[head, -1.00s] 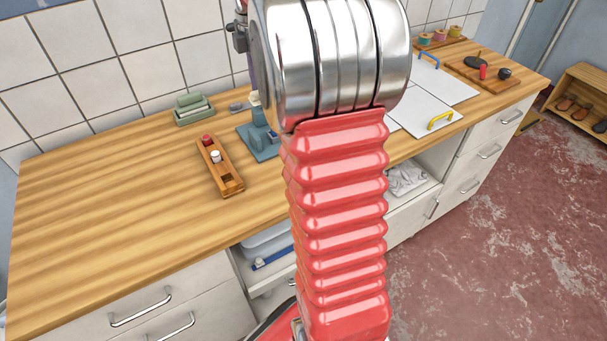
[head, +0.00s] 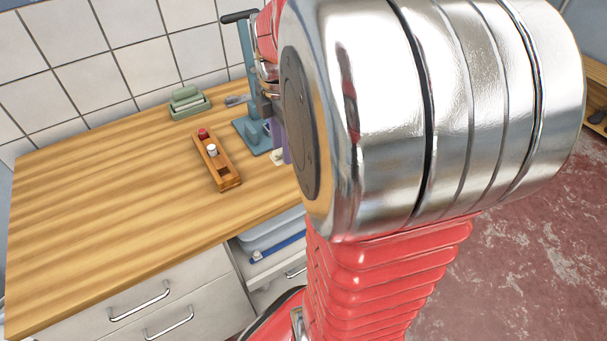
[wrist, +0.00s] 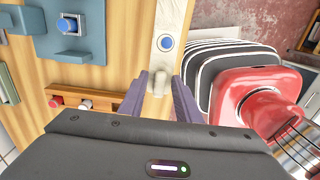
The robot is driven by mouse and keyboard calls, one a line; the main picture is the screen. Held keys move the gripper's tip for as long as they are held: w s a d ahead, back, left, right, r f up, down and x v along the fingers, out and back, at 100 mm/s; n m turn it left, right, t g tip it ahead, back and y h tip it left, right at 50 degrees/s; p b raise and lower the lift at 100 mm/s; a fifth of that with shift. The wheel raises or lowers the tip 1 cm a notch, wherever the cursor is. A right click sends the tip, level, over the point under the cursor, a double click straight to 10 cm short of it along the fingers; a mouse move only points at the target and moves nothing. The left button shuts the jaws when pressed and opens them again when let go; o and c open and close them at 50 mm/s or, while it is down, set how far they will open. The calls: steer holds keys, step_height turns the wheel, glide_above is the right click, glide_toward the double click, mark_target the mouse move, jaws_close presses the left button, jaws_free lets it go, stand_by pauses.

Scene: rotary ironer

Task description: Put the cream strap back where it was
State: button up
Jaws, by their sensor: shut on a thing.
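The cream strap (wrist: 172,15) shows in the wrist view as a pale band with a round blue stud near its lower end. That end reaches down between the two purple fingers of my gripper (wrist: 160,92), which is shut on it. The rest of the strap runs out of the top of the picture, over the wooden counter. In the head view my gripper (head: 284,150) is mostly hidden behind my arm, just right of the blue-grey press. The strap cannot be made out clearly there.
The blue-grey press (head: 252,137) with an upright lever stands beside my gripper; its base also shows in the wrist view (wrist: 105,35). A wooden rack (head: 228,180) with red and white pegs and a green box (head: 188,104) stand left. The left counter (head: 100,200) is clear.

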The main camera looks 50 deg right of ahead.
glide_above(286, 184)
steer(key=shift+a+f, duration=0.1)
steer(key=shift+f, duration=3)
steer(key=shift+f, duration=1.85)
steer(key=shift+f, duration=0.1)
steer(key=o, duration=1.1)
step_height(286, 184, up, 12)
steer(key=shift+r, duration=0.1)
